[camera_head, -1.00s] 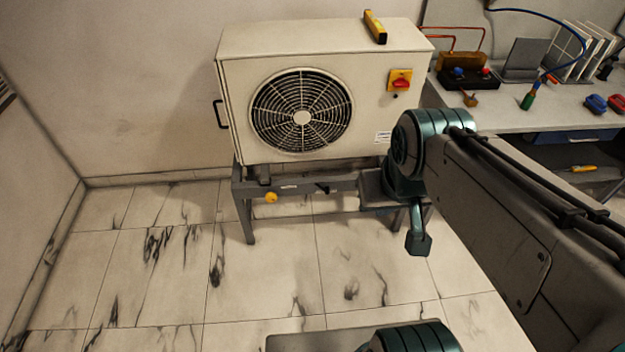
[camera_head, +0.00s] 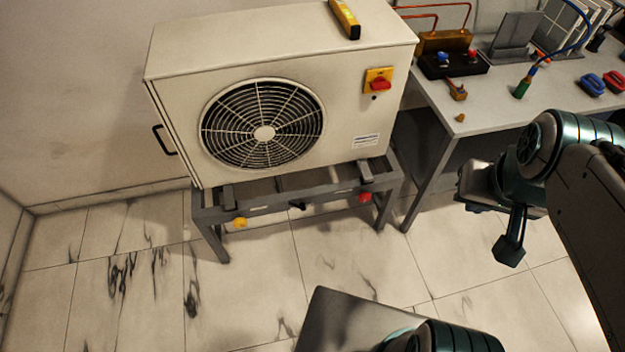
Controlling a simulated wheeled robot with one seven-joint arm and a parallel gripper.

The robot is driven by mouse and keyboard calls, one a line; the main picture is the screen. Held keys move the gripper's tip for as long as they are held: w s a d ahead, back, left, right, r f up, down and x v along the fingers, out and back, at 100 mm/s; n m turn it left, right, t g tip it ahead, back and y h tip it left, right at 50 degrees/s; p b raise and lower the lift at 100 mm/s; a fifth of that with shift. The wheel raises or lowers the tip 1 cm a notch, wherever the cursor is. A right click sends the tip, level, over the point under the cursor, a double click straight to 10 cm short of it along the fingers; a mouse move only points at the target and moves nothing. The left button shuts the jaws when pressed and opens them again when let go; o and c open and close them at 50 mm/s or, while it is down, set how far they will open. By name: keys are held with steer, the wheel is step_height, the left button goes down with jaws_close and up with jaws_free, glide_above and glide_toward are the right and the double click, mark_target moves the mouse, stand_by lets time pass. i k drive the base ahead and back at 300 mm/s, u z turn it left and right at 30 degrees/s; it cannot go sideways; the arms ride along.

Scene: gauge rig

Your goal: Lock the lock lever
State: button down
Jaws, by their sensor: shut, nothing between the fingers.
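A small black lever (camera_head: 297,206) shows under the front rail of the grey stand (camera_head: 262,205), between a yellow knob (camera_head: 240,222) and a red knob (camera_head: 365,196). I cannot tell for sure that it is the lock lever, nor its position. A red rotary handle (camera_head: 380,84) sits on a yellow plate on the front of the cream fan unit (camera_head: 180,110). My gripper (camera_head: 470,196) is at the end of my arm, right of the stand and apart from it. It is shut and empty; its fingertips are small and dark here.
A workbench (camera_head: 500,103) stands right of the unit with a small valve, a green-handled tool and blue and red items on it. A yellow level (camera_head: 344,18) lies on the unit. The tiled floor (camera_head: 130,300) before the stand is clear.

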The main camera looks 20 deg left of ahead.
mark_target(302, 206)
steer(key=i, duration=0.7)
steer(key=u, duration=0.65)
steer(key=i, duration=0.55)
steer(key=u, duration=0.5)
